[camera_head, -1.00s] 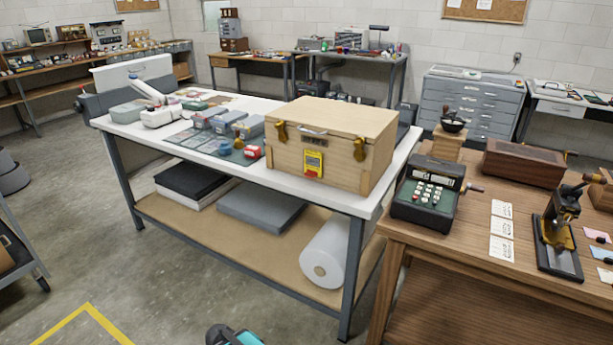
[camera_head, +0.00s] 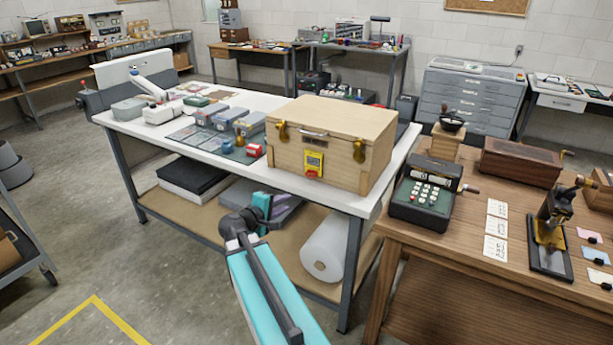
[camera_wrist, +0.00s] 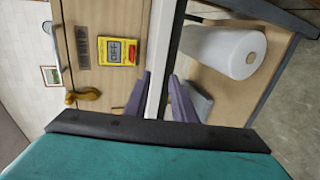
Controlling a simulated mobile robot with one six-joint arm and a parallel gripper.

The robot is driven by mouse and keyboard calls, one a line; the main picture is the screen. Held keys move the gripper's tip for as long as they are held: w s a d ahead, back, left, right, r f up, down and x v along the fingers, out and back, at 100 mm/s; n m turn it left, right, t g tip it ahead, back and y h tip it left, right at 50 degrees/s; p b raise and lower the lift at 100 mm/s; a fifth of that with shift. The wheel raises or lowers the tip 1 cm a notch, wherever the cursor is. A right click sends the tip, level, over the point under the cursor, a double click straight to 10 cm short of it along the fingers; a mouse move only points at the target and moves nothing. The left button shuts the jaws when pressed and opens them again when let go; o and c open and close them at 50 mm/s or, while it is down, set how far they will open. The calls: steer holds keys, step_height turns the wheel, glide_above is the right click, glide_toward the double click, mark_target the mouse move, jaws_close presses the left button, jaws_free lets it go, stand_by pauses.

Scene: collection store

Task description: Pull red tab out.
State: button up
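A yellow device (camera_head: 314,162) with a small red tab (camera_head: 312,174) at its lower edge is fixed on the front of a wooden case (camera_head: 330,140). In the wrist view, which is turned sideways, the yellow device (camera_wrist: 115,50) shows left of my fingers, with the red tab (camera_wrist: 132,51) on its right side. My gripper (camera_head: 272,207) is in front of the workbench, below and left of the device in the head view. In the wrist view, my gripper (camera_wrist: 160,82) has its two purple fingers apart, with nothing between them; the white bench edge passes behind the gap.
The case stands on a white-topped workbench (camera_head: 128,127) with boxes and small items at left. A white roll (camera_head: 324,245) lies on its lower shelf. A wooden table (camera_head: 440,270) with an adding machine (camera_head: 426,197) stands at right. Open floor lies at front left.

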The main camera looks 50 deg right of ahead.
steer(key=shift+h, duration=0.5)
steer(key=r, duration=0.1)
steer(key=d+r, duration=0.1)
steer(key=r, duration=0.1)
steer(key=d+r, duration=0.1)
steer(key=r, duration=0.1)
steer(key=shift+w, duration=0.1)
steer(key=shift+p+x, duration=2)
steer(key=shift+x, duration=4.85)
steer(key=shift+w, duration=0.1)
jaws_close()
